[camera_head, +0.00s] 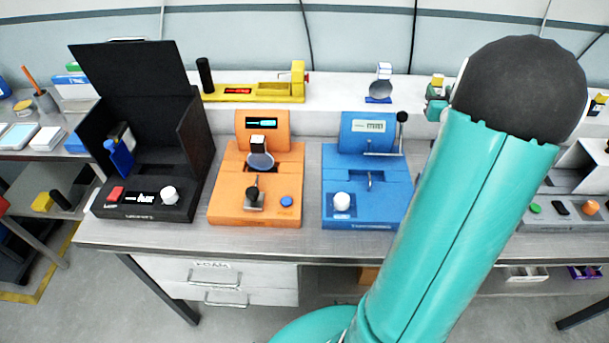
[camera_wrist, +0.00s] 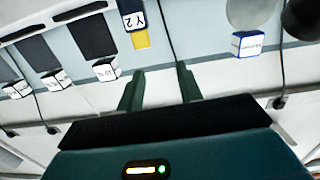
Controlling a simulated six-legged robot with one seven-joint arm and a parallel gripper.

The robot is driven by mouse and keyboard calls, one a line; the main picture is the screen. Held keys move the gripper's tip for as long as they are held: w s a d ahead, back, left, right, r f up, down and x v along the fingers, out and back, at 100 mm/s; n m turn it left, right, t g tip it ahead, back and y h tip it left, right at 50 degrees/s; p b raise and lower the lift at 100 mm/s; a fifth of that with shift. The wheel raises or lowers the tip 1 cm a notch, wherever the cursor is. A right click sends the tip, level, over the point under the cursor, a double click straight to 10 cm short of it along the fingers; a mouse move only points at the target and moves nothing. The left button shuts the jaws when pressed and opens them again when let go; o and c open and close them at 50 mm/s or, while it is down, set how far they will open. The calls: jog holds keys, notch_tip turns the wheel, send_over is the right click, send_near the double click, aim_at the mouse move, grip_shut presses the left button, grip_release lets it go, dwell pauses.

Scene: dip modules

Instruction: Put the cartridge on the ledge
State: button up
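My gripper (camera_wrist: 159,68) is open, its two dark green fingers apart with nothing between them. In the head view it cannot be made out behind my teal arm. I cannot tell for sure which module is the cartridge. A round grey module with a white-and-black cap (camera_head: 258,147) stands in the orange device (camera_head: 228,190). A similar module with a white-and-blue cap (camera_head: 384,70) stands on the pale raised ledge (camera_head: 335,92) behind the devices. The wrist view shows a white-and-blue cap (camera_wrist: 247,44) at upper right and a cap marked "Y 2" (camera_wrist: 135,21).
A blue device (camera_head: 335,180) stands right of the orange one, and a black device with a raised lid (camera_head: 130,75) stands left. A yellow fixture (camera_head: 250,92) sits on the ledge. My arm hides much of the right side. Ledge room shows between the yellow fixture and the white-and-blue-capped module.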

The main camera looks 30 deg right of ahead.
jog(key=w+a+r+n+g+y, duration=0.1)
jog(key=w+a+r+g, duration=0.15)
jog(key=a, duration=0.95)
jog(key=w+a+r+g+y, duration=0.15)
jog(key=a+r, duration=0.25)
jog(key=a, duration=0.7)
jog(key=s+a+f+n+g+y, duration=0.1)
jog(key=s+a+y, duration=0.1)
jog(key=s+a, duration=0.3)
jog(key=s+a+f+n+g+y, duration=0.1)
jog(key=s+a, duration=0.5)
jog(key=a, duration=0.7)
jog(key=s+a+f+n+g+y, duration=0.1)
jog(key=s+a+n+g+y, duration=0.2)
jog(key=s+a, duration=0.3)
jog(key=a, duration=0.3)
jog(key=shift+s+a+y, duration=0.15)
jog(key=shift+a+y, duration=0.2)
